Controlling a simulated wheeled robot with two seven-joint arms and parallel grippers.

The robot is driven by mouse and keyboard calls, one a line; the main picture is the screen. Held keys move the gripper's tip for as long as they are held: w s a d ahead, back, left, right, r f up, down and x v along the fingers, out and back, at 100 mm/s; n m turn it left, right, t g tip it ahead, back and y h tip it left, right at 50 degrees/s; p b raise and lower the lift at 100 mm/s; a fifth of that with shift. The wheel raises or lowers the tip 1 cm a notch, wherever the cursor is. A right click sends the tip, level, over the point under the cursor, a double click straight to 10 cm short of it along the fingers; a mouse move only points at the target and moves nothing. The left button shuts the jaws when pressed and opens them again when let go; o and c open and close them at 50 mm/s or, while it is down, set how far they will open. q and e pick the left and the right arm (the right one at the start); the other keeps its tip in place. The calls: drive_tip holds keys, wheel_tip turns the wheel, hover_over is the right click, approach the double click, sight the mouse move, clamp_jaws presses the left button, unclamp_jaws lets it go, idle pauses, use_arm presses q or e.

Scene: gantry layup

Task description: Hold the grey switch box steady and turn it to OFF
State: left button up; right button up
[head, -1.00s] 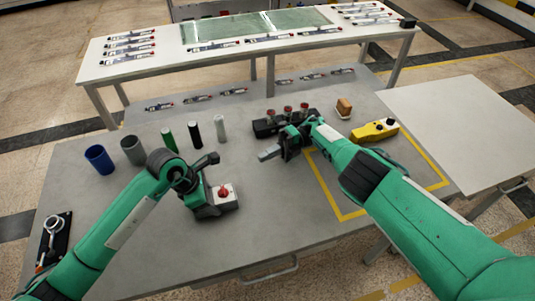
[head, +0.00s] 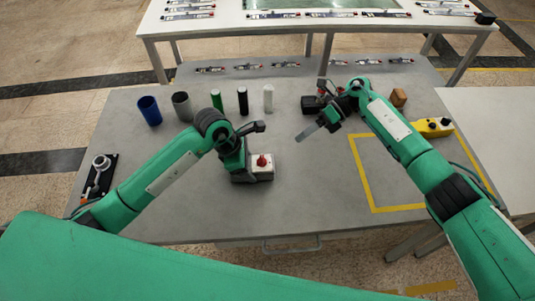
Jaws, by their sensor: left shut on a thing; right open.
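The grey switch box (head: 262,173) stands on the grey table, left of the table's middle. It has a pale top face with a red knob (head: 261,161); which marking the knob points to is too small to read. My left gripper (head: 240,174) is shut on the left side of the box, and its fingers are largely hidden by my own wrist. My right gripper (head: 318,130) is open and empty above the table, to the right of the box and further back, apart from it.
A dark block with red-topped parts (head: 312,104) is partly hidden behind my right gripper. Blue (head: 149,110) and grey (head: 181,106) cups and several slim cylinders stand behind the box. A yellow control box (head: 433,127) lies right, near a yellow taped outline. The table front is clear.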

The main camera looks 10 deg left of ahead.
sight(263, 158)
drive_tip(key=shift+s+r+n, duration=0.35)
drive_tip(key=shift+n, duration=0.05)
drive_tip(key=s+r+n+t+h, duration=0.1)
drive_tip(key=s+r+n+t, duration=0.45)
drive_tip(key=s+r, duration=0.25)
drive_tip(key=x, duration=1.2)
drive_tip(key=shift+w+a+f, duration=0.1)
drive_tip(key=shift+w+a, duration=0.2)
drive_tip(key=shift+a, duration=0.1)
drive_tip(key=shift+c, duration=0.4)
drive_tip(key=c, duration=0.9)
drive_tip(key=shift+w+n+g, duration=0.15)
drive_tip(key=shift+n+g, duration=0.3)
drive_tip(key=shift+n, duration=0.3)
drive_tip(key=o, duration=1)
drive_tip(key=shift+d, duration=0.1)
